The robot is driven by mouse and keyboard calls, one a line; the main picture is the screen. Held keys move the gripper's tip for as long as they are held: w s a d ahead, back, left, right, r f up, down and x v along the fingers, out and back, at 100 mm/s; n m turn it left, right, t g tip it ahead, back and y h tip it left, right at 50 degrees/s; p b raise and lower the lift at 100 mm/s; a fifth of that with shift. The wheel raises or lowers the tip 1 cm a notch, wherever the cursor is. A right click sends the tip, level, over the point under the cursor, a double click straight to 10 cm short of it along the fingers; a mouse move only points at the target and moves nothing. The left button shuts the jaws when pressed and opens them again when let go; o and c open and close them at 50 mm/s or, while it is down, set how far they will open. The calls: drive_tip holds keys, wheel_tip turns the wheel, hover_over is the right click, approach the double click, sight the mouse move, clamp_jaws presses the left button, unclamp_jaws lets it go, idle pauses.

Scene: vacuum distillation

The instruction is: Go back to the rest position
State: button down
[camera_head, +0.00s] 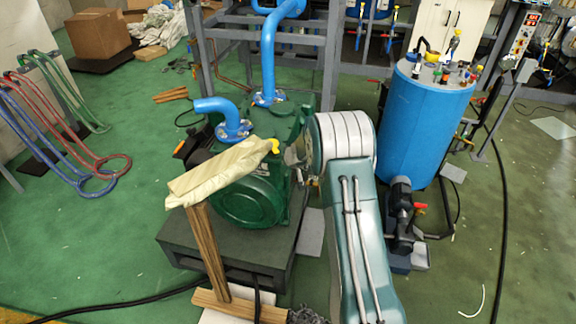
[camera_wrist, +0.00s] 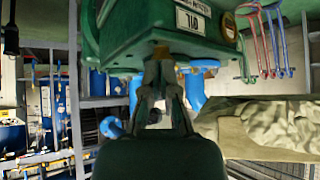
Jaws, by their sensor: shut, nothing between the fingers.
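My arm reaches forward in the head view, and my gripper (camera_head: 294,156) shows only in small part at its far end, beside the green pump (camera_head: 250,200). In the wrist view my gripper (camera_wrist: 158,62) points away from the camera with its fingertips together and nothing held. The green pump (camera_wrist: 170,30) fills the top of that view, which appears upside down. The fingertips overlap a small brown fitting on the pump's edge; I cannot tell whether they touch it.
A wooden post with a cloth-wrapped top (camera_head: 225,170) stands left of my arm. A blue tank (camera_head: 425,120) stands to the right. Blue pipes (camera_head: 268,60) rise from the pump toward a grey frame (camera_head: 330,60). Open green floor (camera_head: 90,220) lies at left.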

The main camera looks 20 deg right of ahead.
drive_tip(key=shift+s+f, duration=0.25)
drive_tip(key=shift+s, duration=0.45)
drive_tip(key=shift+r, duration=0.1)
drive_tip(key=s+a+r+n+y, duration=0.1)
drive_tip(key=s+a+r, duration=0.35)
drive_tip(key=r, duration=0.35)
drive_tip(key=s+a+r+y, duration=0.1)
drive_tip(key=s+a+r, duration=0.35)
drive_tip(key=r, duration=0.35)
drive_tip(key=s+a+r+n+y, duration=0.1)
drive_tip(key=s+a+r+y, duration=0.1)
drive_tip(key=s+a+r, duration=0.45)
drive_tip(key=s+r+g+h, duration=0.1)
drive_tip(key=s+r, duration=0.2)
drive_tip(key=s, duration=0.4)
drive_tip(key=s+r+g, duration=0.1)
drive_tip(key=s+r, duration=0.2)
drive_tip(key=s, duration=0.4)
drive_tip(key=s+d+f+m+g+h, duration=0.1)
drive_tip(key=s+d+m+h, duration=0.1)
drive_tip(key=s, duration=1.2)
drive_tip(key=shift+s+d+m+h, duration=0.2)
drive_tip(key=shift+d+m+h, duration=0.15)
drive_tip(key=shift+h, duration=0.35)
